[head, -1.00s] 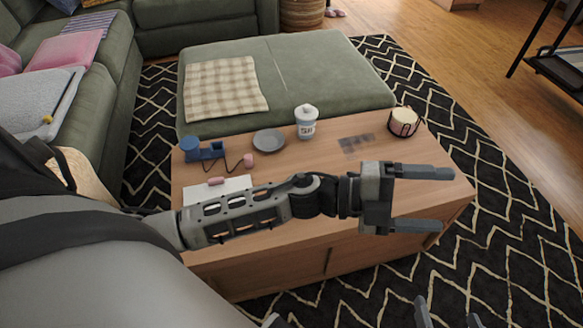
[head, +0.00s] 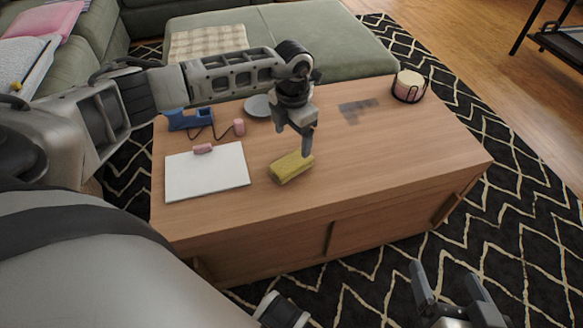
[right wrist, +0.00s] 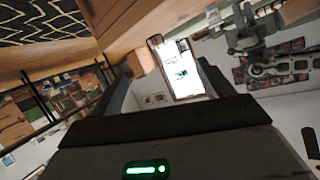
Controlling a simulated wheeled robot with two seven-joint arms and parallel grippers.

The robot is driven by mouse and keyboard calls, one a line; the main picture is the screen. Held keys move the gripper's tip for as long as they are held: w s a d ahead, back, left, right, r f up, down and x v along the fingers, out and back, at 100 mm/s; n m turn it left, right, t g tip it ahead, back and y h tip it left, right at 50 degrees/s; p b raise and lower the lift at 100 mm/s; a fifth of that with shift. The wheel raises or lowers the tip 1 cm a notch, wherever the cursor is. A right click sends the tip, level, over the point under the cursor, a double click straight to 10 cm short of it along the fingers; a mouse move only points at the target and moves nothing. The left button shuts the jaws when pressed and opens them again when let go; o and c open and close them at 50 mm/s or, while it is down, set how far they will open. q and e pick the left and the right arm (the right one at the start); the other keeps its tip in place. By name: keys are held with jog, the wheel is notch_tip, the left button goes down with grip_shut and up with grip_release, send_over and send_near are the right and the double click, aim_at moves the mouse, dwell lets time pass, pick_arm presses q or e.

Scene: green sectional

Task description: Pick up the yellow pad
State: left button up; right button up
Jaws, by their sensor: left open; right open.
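The yellow pad (head: 290,167) lies on the wooden coffee table (head: 390,160), right of a white sheet or board. My left gripper (head: 305,150) points down just above the pad's far right end. It is open, seen nearly edge-on, and whether it touches the pad I cannot tell. My right gripper (head: 450,290) is low at the bottom right, in front of the table and over the rug, open and empty. In the right wrist view its fingers (right wrist: 165,90) stand apart with nothing between them.
On the table are a white board (head: 207,172) with a pink piece on it, a blue object (head: 188,120) with a cord, a pink cylinder (head: 239,127), a grey plate (head: 257,106) and a candle in a holder (head: 408,86). The table's right half is mostly clear.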

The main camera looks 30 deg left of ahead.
aim_at(292, 161)
pick_arm(q)
notch_tip(292, 161, down, 4)
jog(key=shift+r+b, duration=0.15)
jog(key=shift+b, duration=0.25)
jog(key=f+b, duration=0.1)
jog(key=f, duration=0.1)
jog(key=s+f, duration=0.1)
jog(key=f, duration=0.1)
jog(key=shift+d+f+b, duration=0.1)
jog(key=shift+d+b, duration=0.1)
jog(key=shift+b, duration=0.2)
jog(key=shift+f, duration=0.4)
jog(key=c, duration=1.1)
jog(key=shift+c, duration=0.2)
pick_arm(e)
jog(key=shift+w+a+r+t+y, duration=0.1)
jog(key=shift+a+r+t+y, duration=0.2)
jog(key=shift+r, duration=0.15)
jog(key=shift+a+r+t+y, duration=0.15)
jog(key=shift+r+t+y, duration=0.15)
jog(key=shift+r, duration=0.1)
pick_arm(q)
jog(key=shift+w+r, duration=0.1)
jog(key=shift+r, duration=0.1)
